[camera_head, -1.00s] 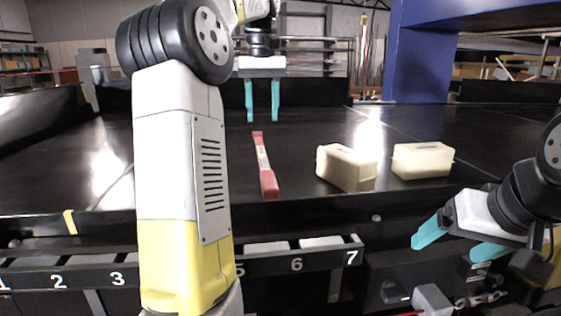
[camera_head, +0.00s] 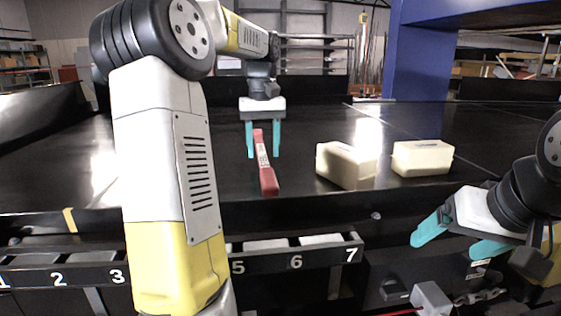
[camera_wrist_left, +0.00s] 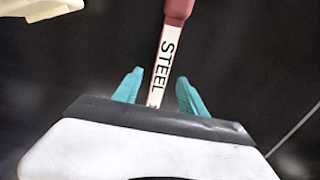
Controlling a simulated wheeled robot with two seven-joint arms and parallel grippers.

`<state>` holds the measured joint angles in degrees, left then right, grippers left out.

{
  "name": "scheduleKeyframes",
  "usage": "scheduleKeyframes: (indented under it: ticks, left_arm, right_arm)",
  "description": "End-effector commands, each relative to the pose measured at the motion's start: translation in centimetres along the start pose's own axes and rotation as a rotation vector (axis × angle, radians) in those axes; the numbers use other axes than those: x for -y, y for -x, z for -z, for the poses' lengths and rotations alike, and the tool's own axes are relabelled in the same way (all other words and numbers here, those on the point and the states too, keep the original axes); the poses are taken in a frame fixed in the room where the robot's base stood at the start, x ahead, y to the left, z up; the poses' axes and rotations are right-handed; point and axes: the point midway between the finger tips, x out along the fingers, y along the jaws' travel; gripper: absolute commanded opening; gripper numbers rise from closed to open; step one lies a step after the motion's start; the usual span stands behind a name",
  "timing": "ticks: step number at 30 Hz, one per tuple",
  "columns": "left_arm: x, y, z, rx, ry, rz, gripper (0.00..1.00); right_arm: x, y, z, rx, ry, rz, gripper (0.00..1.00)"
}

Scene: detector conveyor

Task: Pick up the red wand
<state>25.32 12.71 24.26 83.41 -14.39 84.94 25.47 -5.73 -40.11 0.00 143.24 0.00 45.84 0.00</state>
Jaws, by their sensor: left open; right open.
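The red wand (camera_head: 264,163) lies on the black conveyor, with a white label in its middle. In the left wrist view the wand (camera_wrist_left: 176,12) shows a label reading STEEL and runs between the two fingers. My left gripper (camera_head: 263,153) is open, with its teal fingertips on either side of the wand's far part in the head view. It also shows open in the left wrist view (camera_wrist_left: 158,85). I cannot tell how high the fingers are above the belt. My right gripper (camera_head: 452,243) is open and empty at the lower right, in front of the conveyor edge.
Two cream blocks (camera_head: 346,165) and (camera_head: 422,158) stand on the conveyor to the right of the wand. Numbered bins (camera_head: 297,263) run along the front below the conveyor. A blue post (camera_head: 417,60) stands behind at the right.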

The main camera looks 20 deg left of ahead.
Motion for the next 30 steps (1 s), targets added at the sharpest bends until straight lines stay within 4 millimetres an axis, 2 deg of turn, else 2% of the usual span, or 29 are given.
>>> scheduleKeyframes:
  ticks: [4, 12, 18, 20, 30]
  left_arm:
    - [0.1, -1.7, 0.0, 0.0, 0.001, 0.0, 0.49]
    - [0.0, -1.9, 0.1, -0.001, 0.001, 0.0, 0.49]
    - [0.0, -1.9, 0.1, -0.001, 0.001, 0.0, 0.1]
    - [0.0, -1.9, 0.1, -0.001, 0.0, 0.0, 0.0]
    - [0.0, -1.9, 0.1, -0.002, 0.0, -0.001, 0.0]
  right_arm:
    - [0.0, 0.0, 0.0, 0.0, 0.0, 0.0, 0.83]
    - [0.0, 0.0, 0.0, 0.0, 0.0, 0.0, 0.83]
    - [0.0, 0.0, 0.0, 0.0, 0.0, 0.0, 0.83]
    - [0.0, 0.0, 0.0, 0.0, 0.0, 0.0, 0.83]
    - [0.0, 0.0, 0.0, 0.0, 0.0, 0.0, 0.83]
